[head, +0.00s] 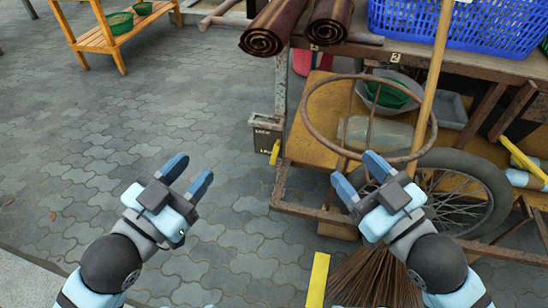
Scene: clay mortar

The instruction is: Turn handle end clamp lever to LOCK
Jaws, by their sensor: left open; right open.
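A small dark box (262,138) with pale, hardly readable lettering is fixed at the cart's left post. A short yellow lever (275,152) sticks out at its lower right side, close to upright with a slight tilt. This looks like the clamp and its lever; I cannot read which mark the lever points at. My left gripper (188,174) is open and empty, to the left of and below the box. My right gripper (358,174) is open and empty, to the right of the box, in front of the cart. Neither gripper touches the lever.
The wooden cart (283,205) has a spoked wheel (480,205) and a rusty ring (310,122). A broom (370,280) with a long handle stands by my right gripper. A yellow bar (317,282) is at bottom centre. Paving (110,130) on the left is clear.

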